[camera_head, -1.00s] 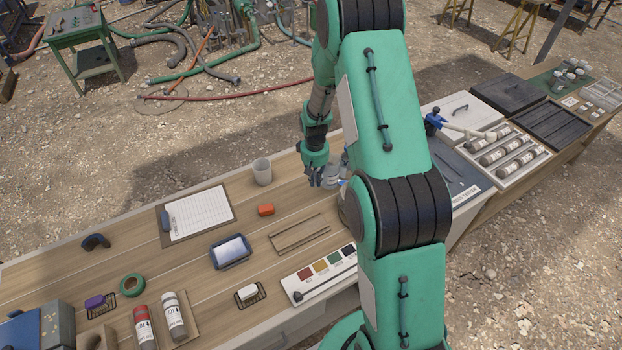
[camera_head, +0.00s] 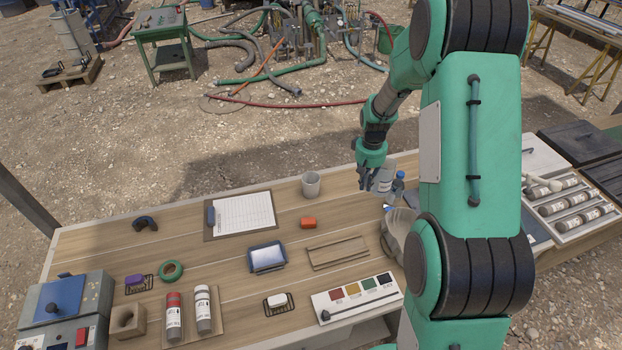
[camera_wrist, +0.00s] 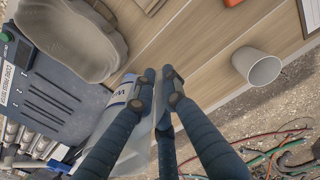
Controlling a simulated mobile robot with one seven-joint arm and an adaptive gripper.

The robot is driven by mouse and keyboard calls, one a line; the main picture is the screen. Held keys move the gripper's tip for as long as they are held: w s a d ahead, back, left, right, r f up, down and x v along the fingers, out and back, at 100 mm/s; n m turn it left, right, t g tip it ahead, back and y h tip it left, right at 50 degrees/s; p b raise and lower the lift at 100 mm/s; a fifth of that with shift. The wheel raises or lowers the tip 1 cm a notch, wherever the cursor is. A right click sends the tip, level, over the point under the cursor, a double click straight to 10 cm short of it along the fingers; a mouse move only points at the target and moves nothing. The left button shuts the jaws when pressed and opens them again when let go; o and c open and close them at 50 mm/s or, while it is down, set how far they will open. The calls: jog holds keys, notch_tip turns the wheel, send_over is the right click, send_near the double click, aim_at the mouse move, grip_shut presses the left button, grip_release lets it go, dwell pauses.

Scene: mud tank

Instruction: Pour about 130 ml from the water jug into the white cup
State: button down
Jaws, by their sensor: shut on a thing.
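The white cup (camera_head: 311,184) stands upright near the back edge of the wooden table. It also shows at the right of the wrist view (camera_wrist: 262,68), with its mouth towards the camera; I see no liquid in it. My gripper (camera_head: 372,178) is to the right of the cup in the head view, pointing down. Its fingers (camera_wrist: 158,82) are shut on the water jug (camera_head: 385,179), a pale, clear vessel with a white and blue label (camera_wrist: 122,92). The fingers hide part of the jug, and its water level cannot be made out.
A beige basin (camera_wrist: 70,38) stands close to the jug. An orange block (camera_head: 308,223) and a clipboard (camera_head: 241,214) lie near the cup. Bare tabletop lies between cup and gripper.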

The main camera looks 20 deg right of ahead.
jog(key=shift+r, duration=0.55)
jog(key=w+a+m+p, duration=0.2)
jog(key=w+a, duration=0.4)
jog(key=w, duration=0.5)
jog(key=w+a+m+p, duration=0.25)
jog(key=w+a, duration=0.45)
jog(key=w, duration=0.4)
jog(key=w+a+m+p, duration=0.1)
jog(key=w+a+m, duration=0.1)
jog(key=w+a, duration=0.55)
jog(key=w+a+m+p, duration=0.1)
jog(key=w+a+m, duration=0.25)
jog(key=a, duration=0.75)
notch_tip(320, 180, down, 15)
jog(key=n, duration=0.1)
jog(key=shift+w+d, duration=0.15)
jog(key=shift+w, duration=0.1)
jog(key=shift+r, duration=0.1)
